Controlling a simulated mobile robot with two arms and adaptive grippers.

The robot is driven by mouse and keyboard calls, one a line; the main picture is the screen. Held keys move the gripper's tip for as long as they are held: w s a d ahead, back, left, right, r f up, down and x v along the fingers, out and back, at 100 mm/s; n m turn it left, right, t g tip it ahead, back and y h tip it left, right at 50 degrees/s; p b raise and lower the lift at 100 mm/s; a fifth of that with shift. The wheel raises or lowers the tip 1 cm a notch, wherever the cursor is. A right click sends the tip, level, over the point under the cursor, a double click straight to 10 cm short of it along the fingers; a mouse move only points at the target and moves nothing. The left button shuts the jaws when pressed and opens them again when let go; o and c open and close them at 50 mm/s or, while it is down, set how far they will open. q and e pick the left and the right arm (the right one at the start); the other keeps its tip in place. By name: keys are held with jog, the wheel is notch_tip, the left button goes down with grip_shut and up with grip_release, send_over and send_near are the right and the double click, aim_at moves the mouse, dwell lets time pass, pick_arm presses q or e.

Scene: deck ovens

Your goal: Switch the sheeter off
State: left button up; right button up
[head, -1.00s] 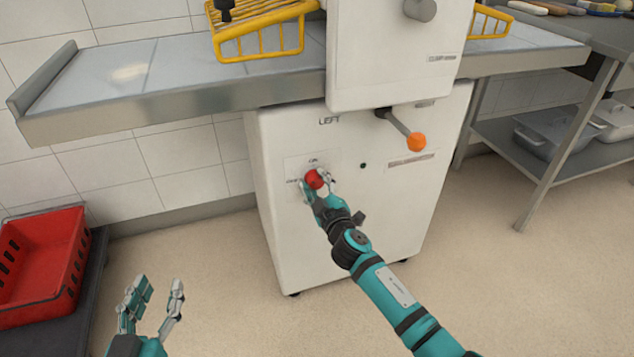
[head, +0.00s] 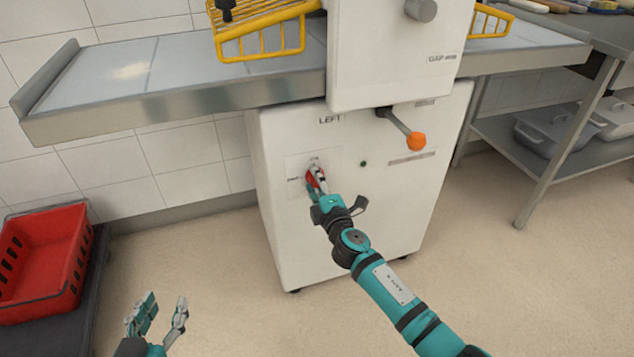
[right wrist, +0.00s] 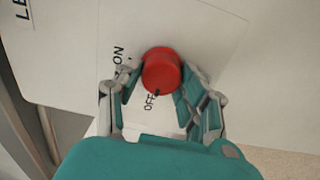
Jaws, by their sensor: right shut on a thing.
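The sheeter (head: 385,190) is a white cabinet with a red rotary knob (head: 313,181) on its lower front. The right wrist view shows the knob (right wrist: 161,70) large, with ON and OFF printed beside it. A small dark mark at the knob's edge lies towards OFF. My right gripper (head: 318,178) is shut on the knob, with a finger on either side (right wrist: 158,88); its fingers partly hide the knob in the head view. My left gripper (head: 166,298) is open and empty at the lower left, away from the sheeter.
A lever with an orange ball (head: 416,141) sticks out right of the knob. A metal side table (head: 190,100) with a yellow wire guard (head: 262,44) extends leftwards. A red crate (head: 45,262) stands at the left, and a steel shelf unit (head: 560,165) at the right.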

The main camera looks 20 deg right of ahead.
jog(key=shift+a+f, duration=0.1)
dwell(0.3)
jog(key=o, duration=1.1)
jog(key=s, duration=1.2)
jog(key=shift+d, duration=0.25)
